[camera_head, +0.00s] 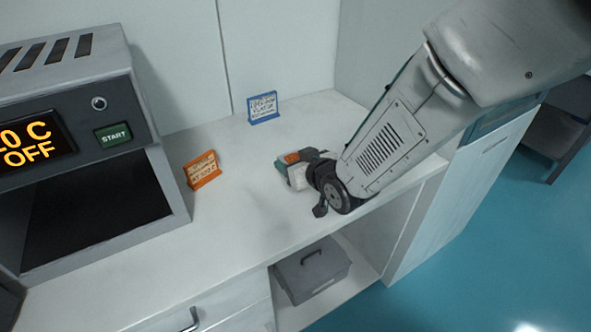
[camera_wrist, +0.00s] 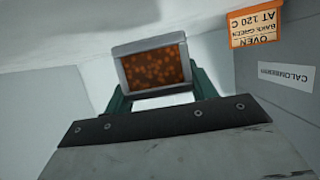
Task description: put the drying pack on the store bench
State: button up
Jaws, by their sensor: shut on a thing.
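The drying pack (camera_wrist: 155,66) is a pale grey block with a window full of orange-brown beads. My gripper (camera_wrist: 155,92) is shut on it, with green fingers on either side. In the head view my gripper (camera_head: 300,166) is over the right part of the white bench (camera_head: 235,215). I cannot tell whether the pack touches the bench top. No label here clearly names a store bench.
A grey oven (camera_head: 95,185) with a dark open chamber stands at the left, its display reading OFF. An orange sign (camera_head: 202,170) and a blue sign (camera_head: 263,107) stand on the bench. A grey handled box (camera_head: 312,272) sits beneath it. The bench's middle is clear.

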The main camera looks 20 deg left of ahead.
jog(key=shift+d+f, duration=0.1)
jog(key=shift+f, duration=1.25)
jog(key=shift+f, duration=0.6)
jog(key=o, duration=1.1)
jog(key=shift+d+f, duration=0.1)
jog(key=shift+o, duration=0.2)
jog(key=shift+r, duration=0.45)
jog(key=v, duration=1.2)
jog(key=shift+r, duration=0.3)
